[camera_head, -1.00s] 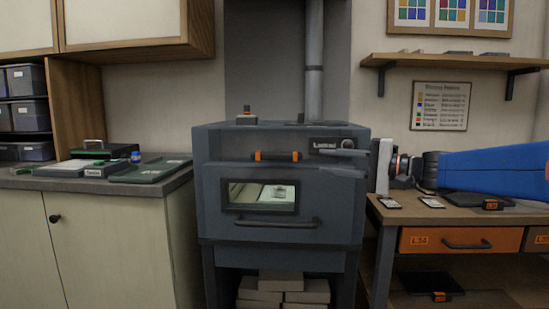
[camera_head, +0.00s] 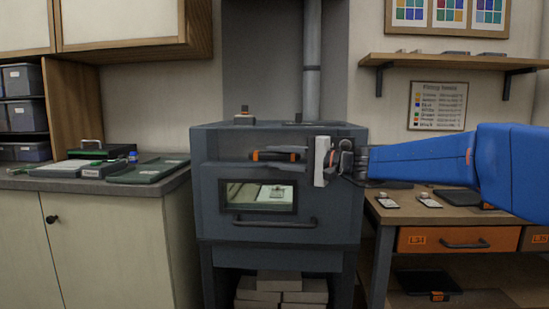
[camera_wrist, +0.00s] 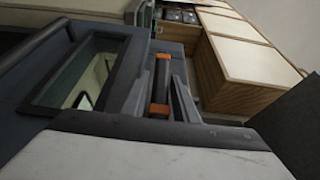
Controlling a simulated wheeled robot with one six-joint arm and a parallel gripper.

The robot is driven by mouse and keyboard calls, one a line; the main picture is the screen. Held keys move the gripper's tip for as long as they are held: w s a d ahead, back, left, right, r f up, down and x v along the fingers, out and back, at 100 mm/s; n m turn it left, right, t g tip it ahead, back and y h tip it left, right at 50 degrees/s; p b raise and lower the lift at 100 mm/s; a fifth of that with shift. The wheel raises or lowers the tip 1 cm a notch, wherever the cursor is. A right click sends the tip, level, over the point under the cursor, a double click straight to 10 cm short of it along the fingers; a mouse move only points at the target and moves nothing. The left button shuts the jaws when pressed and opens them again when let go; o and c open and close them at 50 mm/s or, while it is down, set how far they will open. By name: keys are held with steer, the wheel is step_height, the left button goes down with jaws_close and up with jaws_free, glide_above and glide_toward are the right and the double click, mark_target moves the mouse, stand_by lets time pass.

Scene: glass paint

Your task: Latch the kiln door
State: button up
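The grey kiln (camera_head: 215,222) stands in the middle of the head view. Its door, with a window (camera_head: 236,196) and a dark pull handle (camera_head: 275,222), looks closed against the front. Above the window is a dark horizontal latch bar (camera_head: 278,155) with orange ends. It also shows in the wrist view (camera_wrist: 162,78), beside the window (camera_wrist: 84,72). My gripper (camera_head: 326,162) is in front of the kiln's upper right, just right of the latch bar, with a pale finger face toward it. I see no grasp on the bar. The finger gap is not clear.
A counter (camera_head: 130,187) with green trays stands left of the kiln. A workbench (camera_head: 405,215) with small cards and orange drawers stands on the right, under my blue arm. A flue pipe (camera_head: 312,70) rises behind the kiln. Bricks (camera_head: 280,283) lie beneath it.

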steer(key=shift+w+a, duration=0.25)
steer(key=shift+a, duration=0.3)
jaws_close()
steer(key=shift+n+g+h, duration=0.7)
steer(key=shift+h, duration=1.3)
